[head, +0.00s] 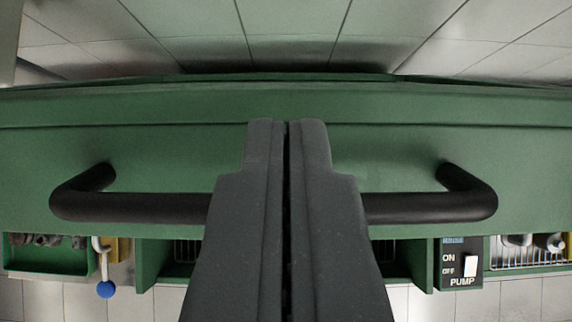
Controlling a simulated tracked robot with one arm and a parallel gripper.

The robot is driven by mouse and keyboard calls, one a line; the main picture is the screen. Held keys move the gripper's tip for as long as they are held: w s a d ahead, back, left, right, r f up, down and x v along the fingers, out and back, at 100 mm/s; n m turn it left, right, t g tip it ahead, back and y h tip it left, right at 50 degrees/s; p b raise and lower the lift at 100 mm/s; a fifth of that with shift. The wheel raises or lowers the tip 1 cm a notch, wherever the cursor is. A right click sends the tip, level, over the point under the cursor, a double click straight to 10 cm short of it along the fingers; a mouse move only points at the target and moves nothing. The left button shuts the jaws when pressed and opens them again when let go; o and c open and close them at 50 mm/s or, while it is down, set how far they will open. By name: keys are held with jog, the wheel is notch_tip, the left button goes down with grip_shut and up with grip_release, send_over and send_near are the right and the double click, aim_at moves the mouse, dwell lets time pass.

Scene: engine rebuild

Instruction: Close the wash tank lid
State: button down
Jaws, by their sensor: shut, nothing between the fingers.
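The wash tank lid (400,150) is a wide green panel that spans the head view from side to side. A black bar handle (430,208) is fixed to it and runs left and right. My gripper (287,125) is in the middle of the view, with its two dark fingers shut together and nothing between them. The fingers cross in front of the handle's middle and hide that part. I cannot tell whether they touch the handle or the lid.
Below the lid are a green tray of dark parts (48,262), a lever with a blue knob (105,289), a pump switch box (461,264) marked ON and OFF, and a wire rack (520,255) with metal parts. Tiled floor (290,18) shows beyond the lid.

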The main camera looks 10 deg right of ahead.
jog(key=shift+s+f, duration=0.55)
jog(key=shift+f, duration=0.15)
jog(key=shift+a, duration=0.2)
jog(key=shift+f, duration=0.15)
